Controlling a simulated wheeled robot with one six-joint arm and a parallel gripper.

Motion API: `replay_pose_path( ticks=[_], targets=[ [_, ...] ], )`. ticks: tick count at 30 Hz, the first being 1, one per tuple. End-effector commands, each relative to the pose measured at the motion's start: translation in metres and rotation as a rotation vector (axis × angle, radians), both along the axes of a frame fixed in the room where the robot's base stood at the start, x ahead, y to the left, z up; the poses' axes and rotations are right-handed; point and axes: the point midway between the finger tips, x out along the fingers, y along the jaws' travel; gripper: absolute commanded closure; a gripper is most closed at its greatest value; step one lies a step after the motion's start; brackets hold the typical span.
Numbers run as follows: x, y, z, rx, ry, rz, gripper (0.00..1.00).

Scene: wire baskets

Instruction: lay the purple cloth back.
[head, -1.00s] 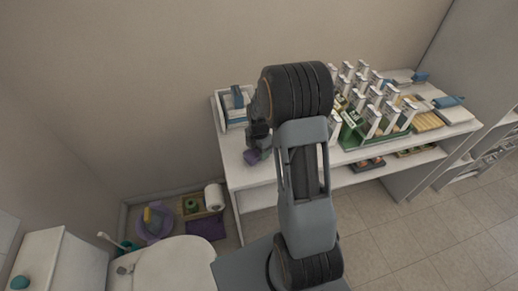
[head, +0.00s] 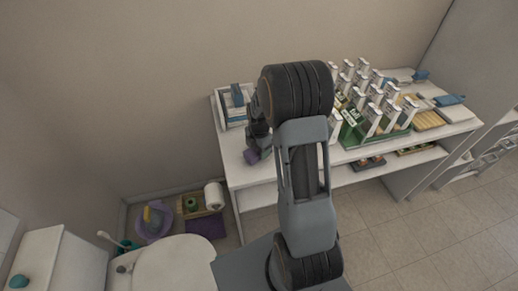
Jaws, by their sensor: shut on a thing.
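A small piece of purple cloth (head: 252,156) shows at the end of my gripper (head: 257,147), over the left part of the white table's top. My gripper is shut on the cloth. The arm hides much of the gripper, and I cannot tell whether the cloth touches the tabletop.
The white table (head: 236,172) carries a white tray (head: 221,120) with blue items at its left end. A green rack (head: 352,140) of several white dispensers stands right of my arm. A purple mat (head: 206,228), a purple basin (head: 145,232) and a paper roll (head: 214,195) lie below left.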

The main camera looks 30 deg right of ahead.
Motion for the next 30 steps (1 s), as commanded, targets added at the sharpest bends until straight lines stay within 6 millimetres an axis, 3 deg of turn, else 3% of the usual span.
replay_pose_path(
  ticks=[30],
  targets=[
    [0.0,0.0,-0.0061,0.0,0.0,0.0,0.61]
  ],
)
